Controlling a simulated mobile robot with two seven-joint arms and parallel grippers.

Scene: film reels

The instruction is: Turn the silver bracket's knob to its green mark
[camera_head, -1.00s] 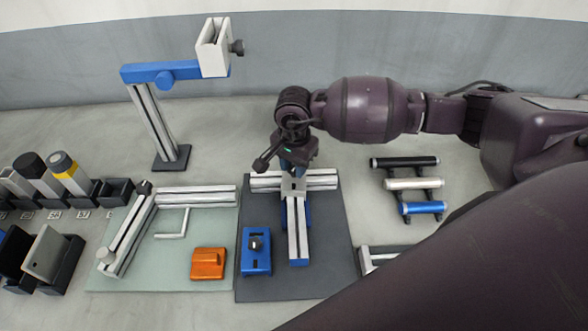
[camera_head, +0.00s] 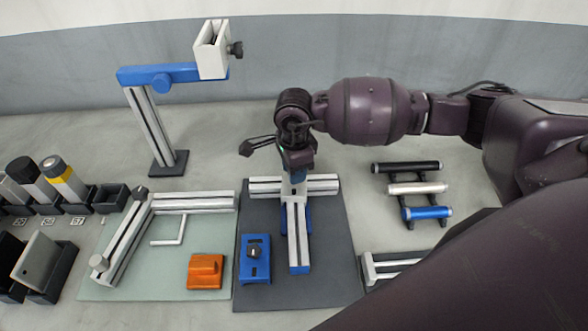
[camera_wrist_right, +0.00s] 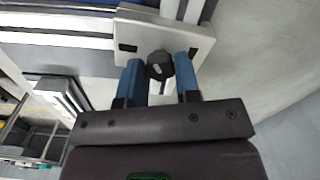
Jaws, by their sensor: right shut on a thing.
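The silver bracket (camera_wrist_right: 190,40) is a pale plate on a rail in the right wrist view. Its knob (camera_wrist_right: 160,64) is dark and lobed, with a light line on its face. My right gripper (camera_wrist_right: 160,72) has its two blue fingers on either side of the knob and is shut on it. In the head view my right gripper (camera_head: 298,160) comes down at the far end of the T-shaped silver rails (camera_head: 298,225) and hides most of the bracket and the knob. I cannot make out a green mark. My left gripper is not in view.
A blue bracket with a knob (camera_head: 254,258) lies left of the rails on the dark mat (camera_head: 325,275). An orange block (camera_head: 206,270) and an L-shaped frame (camera_head: 195,202) lie on the pale mat. A blue-armed post (camera_head: 155,125) stands behind. Three rollers (camera_head: 418,189) lie right.

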